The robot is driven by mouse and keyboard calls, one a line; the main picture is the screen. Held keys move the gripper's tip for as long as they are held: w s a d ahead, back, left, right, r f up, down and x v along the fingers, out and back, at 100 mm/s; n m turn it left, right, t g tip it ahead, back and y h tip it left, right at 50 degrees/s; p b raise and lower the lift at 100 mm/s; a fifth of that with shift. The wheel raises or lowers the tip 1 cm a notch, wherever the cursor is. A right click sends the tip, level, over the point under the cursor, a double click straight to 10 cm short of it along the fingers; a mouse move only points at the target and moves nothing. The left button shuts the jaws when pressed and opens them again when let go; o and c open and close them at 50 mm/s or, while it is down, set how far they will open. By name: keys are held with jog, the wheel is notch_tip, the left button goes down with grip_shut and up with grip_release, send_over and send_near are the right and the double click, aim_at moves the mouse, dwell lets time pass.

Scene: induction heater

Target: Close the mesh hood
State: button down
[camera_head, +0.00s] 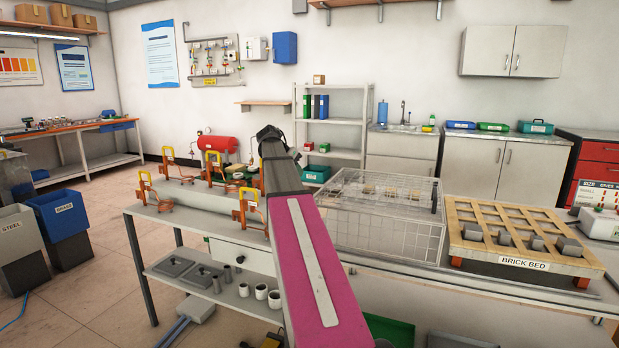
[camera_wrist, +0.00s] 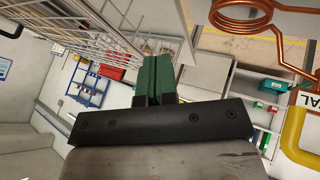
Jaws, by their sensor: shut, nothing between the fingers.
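The mesh hood (camera_head: 385,235) is a wire box on the bench in the head view, just right of my arm. It looks lowered, with its front panel upright and its top about level; its left end is partly hidden by my arm. Pale blocks show through the mesh. In the wrist view, wire mesh (camera_wrist: 62,28) fills the upper left, close to my fingers. My gripper (camera_wrist: 153,62) has green fingers pressed together with nothing between them. I cannot tell whether they touch the mesh. My arm hides the gripper in the head view.
Copper coils on orange and yellow stands (camera_head: 250,205) are left of my arm; one copper coil (camera_wrist: 243,15) is close to my gripper at the upper right. The wooden brick bed (camera_head: 480,262) with grey blocks is right of the hood. Shelving (camera_head: 335,110) is behind.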

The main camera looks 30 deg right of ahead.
aim_at(439, 201)
jog(key=s+d+f, duration=0.4)
jog(key=d+f, duration=0.2)
jog(key=d, duration=0.1)
jog(key=shift+d+f, duration=0.3)
jog(key=shift+f, duration=0.1)
jog(key=s+d, duration=0.9)
jog(key=s, duration=0.2)
jog(key=s+d, duration=1)
jog(key=s, duration=0.1)
jog(key=s+d, duration=0.9)
jog(key=s, duration=0.2)
jog(key=shift+s+d, duration=0.15)
jog(key=shift+d, duration=0.05)
